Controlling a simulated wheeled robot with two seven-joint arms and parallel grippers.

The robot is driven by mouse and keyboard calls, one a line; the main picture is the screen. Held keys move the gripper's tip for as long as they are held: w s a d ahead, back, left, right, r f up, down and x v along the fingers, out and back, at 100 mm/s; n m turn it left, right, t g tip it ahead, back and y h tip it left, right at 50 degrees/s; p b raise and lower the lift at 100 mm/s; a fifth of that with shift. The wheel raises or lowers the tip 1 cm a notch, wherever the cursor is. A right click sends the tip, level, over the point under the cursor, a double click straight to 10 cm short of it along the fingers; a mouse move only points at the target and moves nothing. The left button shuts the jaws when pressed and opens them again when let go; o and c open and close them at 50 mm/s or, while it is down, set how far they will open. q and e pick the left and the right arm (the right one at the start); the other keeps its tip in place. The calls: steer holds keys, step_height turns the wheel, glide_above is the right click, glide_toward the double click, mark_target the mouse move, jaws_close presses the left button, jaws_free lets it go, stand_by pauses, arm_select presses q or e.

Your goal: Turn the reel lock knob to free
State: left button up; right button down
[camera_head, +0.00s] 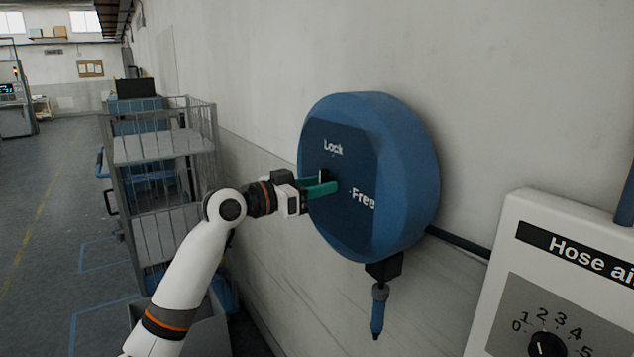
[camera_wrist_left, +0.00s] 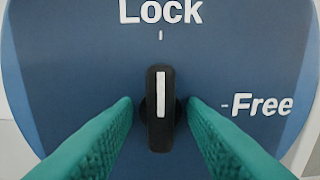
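The blue hose reel (camera_head: 412,165) is fixed to the wall, with a dark blue face marked Lock above and Free at the right. The black reel lock knob (camera_wrist_left: 160,137) is at the middle of this face in the left wrist view. Its white line points straight up to the Lock mark. My left gripper (camera_head: 330,187) is at the face in the head view, and its green fingers hide most of the knob there. In the left wrist view the fingers (camera_wrist_left: 160,118) stand apart, one on each side of the knob, with gaps visible. My right gripper is not in view.
A black hose end with a blue nozzle (camera_head: 378,312) hangs below the reel. A white Hose air panel (camera_head: 510,250) with a numbered dial stands at the right. A grey wire cart (camera_head: 160,190) stands at the left along the wall.

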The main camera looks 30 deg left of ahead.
arm_select(q)
steer(key=shift+c, duration=0.4)
steer(key=c, duration=0.6)
steer(key=shift+d+f+m+b, duration=0.1)
steer(key=shift+m+b, duration=2.1)
steer(key=shift+m, duration=2.3)
steer(key=shift+d+f+m+b, duration=0.1)
steer(key=shift+m+b, duration=2.1)
steer(key=shift+m, duration=2.3)
steer(key=o, duration=0.7)
steer(key=shift+s, duration=0.1)
steer(key=shift+a, duration=0.1)
